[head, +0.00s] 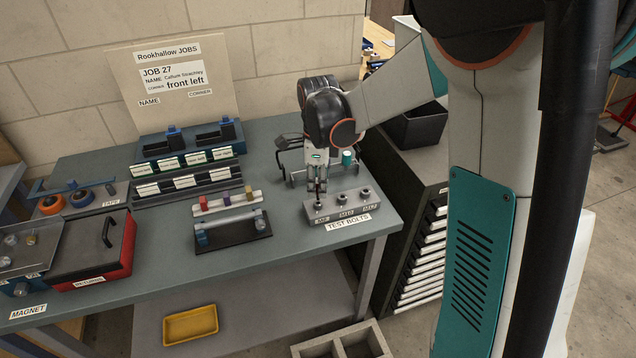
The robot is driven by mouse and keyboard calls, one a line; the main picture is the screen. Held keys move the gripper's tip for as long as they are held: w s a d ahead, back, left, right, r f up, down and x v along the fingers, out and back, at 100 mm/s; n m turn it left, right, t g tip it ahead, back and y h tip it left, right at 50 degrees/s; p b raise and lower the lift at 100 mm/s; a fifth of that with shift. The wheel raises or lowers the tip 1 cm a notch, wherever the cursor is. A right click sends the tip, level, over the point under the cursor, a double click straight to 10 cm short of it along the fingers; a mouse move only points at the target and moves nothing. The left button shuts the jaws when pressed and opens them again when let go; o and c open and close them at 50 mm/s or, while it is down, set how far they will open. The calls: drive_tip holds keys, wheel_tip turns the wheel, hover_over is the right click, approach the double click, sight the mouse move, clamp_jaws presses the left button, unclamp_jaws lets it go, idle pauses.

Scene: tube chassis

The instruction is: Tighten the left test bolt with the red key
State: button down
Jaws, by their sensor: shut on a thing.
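The test bolt block (343,206) is a grey block near the bench's front right edge, with three bolts in a row on top. The left test bolt (319,206) is at its left end, by the M8-like label. My gripper (320,187) points down right above this bolt.
A rack (227,207) with red, yellow and purple pieces stands left of the block, with a dark fixture (232,235) in front. A wire stand (298,172) and a green-and-white cylinder (347,158) are close behind my gripper. A red case (98,250) is far left.

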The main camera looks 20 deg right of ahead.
drive_tip(key=shift+f, duration=0.25)
drive_tip(key=shift+f+b, duration=0.35)
drive_tip(key=shift+b, duration=0.1)
drive_tip(key=shift+f+b, duration=0.3)
drive_tip(key=shift+f, duration=0.1)
drive_tip(key=c, duration=2)
unclamp_jaws()
clamp_jaws()
